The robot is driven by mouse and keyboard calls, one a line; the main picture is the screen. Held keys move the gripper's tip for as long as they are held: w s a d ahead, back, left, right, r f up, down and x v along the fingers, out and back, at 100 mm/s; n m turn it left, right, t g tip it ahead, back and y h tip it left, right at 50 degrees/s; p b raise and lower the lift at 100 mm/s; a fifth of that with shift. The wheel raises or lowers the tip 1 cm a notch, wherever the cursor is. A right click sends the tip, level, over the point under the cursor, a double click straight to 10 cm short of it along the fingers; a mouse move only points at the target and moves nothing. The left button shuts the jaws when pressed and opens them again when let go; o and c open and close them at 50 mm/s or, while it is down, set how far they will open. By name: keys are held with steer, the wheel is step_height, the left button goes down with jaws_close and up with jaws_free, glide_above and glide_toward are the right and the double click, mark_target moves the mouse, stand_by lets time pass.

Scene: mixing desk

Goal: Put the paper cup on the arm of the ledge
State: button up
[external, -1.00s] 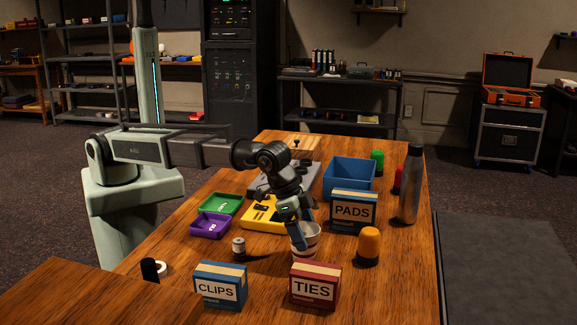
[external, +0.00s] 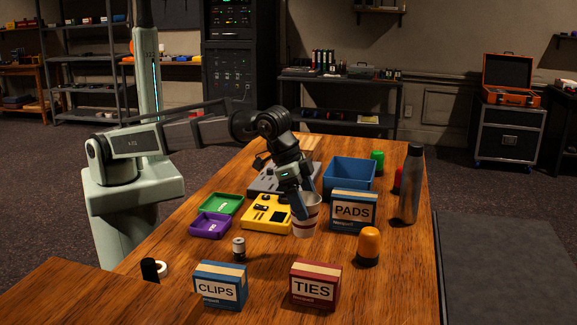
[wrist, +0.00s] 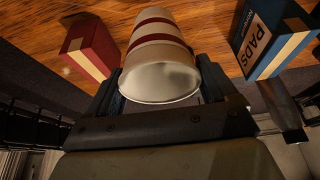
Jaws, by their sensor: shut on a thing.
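The paper cup (external: 308,217), white with red bands, is in my gripper (external: 303,202), upright and above the wooden desk (external: 190,265). My gripper's blue fingers are shut on the cup from two sides. A raised wooden surface (external: 100,295) shows at the front left. I cannot tell whether it is the ledge named in the task.
The PADS box (external: 354,212) stands close right of the cup, with a blue bin (external: 348,178) behind. An orange-topped object (external: 368,245), the TIES box (external: 315,287) and CLIPS box (external: 220,285) stand in front. A yellow device (external: 266,214) is on the left.

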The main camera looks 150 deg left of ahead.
steer(key=shift+r, duration=0.8)
steer(key=w+d+r+m+h, duration=0.1)
steer(key=w+d+r, duration=0.4)
steer(key=d, duration=1.2)
steer(key=w+d+r+m+h, duration=0.1)
steer(key=w+d+r+m, duration=0.3)
steer(key=d, duration=1.2)
steer(key=w+d+r+m+t+h, duration=0.1)
steer(key=w+d+r+m, duration=0.2)
steer(key=d, duration=1.4)
steer(key=w+r, duration=0.3)
steer(key=w, duration=0.1)
steer(key=shift+w+d, duration=0.25)
steer(key=shift+d, duration=0.05)
steer(key=shift+f+m, duration=0.25)
steer(key=shift+m, duration=0.05)
steer(key=shift+w+f, duration=0.1)
steer(key=shift+f, duration=4.55)
steer(key=shift+c, duration=0.6)
steer(key=shift+f, duration=0.1)
